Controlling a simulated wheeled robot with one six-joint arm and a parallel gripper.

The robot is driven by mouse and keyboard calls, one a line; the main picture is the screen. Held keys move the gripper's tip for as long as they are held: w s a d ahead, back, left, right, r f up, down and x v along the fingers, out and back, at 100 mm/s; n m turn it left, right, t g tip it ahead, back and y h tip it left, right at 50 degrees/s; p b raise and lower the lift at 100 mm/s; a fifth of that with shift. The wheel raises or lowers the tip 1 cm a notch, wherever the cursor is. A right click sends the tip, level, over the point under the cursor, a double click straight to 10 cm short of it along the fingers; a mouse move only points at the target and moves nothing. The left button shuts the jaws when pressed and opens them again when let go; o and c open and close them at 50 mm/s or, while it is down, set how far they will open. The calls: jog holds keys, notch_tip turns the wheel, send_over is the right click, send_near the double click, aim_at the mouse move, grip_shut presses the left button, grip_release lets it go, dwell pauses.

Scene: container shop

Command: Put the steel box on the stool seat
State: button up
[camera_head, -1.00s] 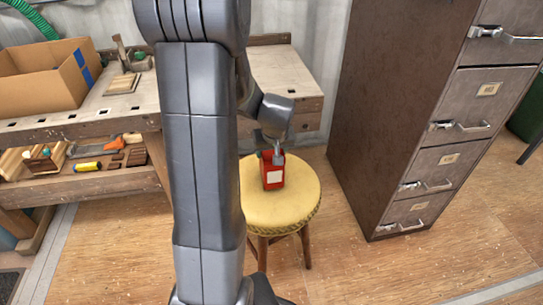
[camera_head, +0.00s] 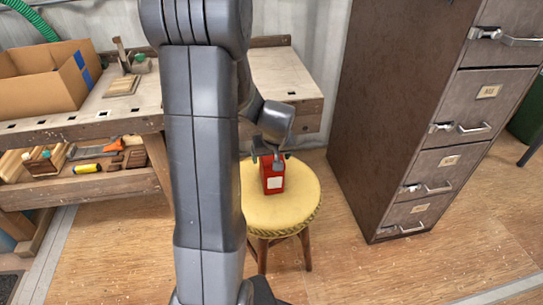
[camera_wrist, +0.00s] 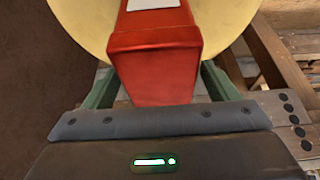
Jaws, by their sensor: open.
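The steel box is red with a pale label; it (camera_head: 272,183) stands upright on the yellow round stool seat (camera_head: 285,213) in the head view. In the wrist view the red box (camera_wrist: 155,62) fills the upper middle, with the yellow seat (camera_wrist: 82,22) behind it. My gripper (camera_head: 267,158) is open at the top of the box. In the wrist view its green fingers show on both sides of the box's near end. Whether the fingers touch the box I cannot tell. Part of my arm hides the left edge of the seat.
A wooden workbench (camera_head: 90,128) stands at the left with an open cardboard box (camera_head: 38,88) on top and several tools on its lower shelf. A brown filing cabinet (camera_head: 388,120) stands close at the right of the stool. The floor in front is clear.

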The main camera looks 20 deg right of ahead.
jog(key=p+v, duration=0.2)
jog(key=v, duration=0.8)
jog(key=shift+s+r, duration=0.2)
jog(key=shift+r, duration=0.15)
jog(key=shift+s+r, duration=0.25)
jog(key=shift+r, duration=0.3)
jog(key=shift+a+f, duration=0.1)
jog(key=shift+a, duration=0.05)
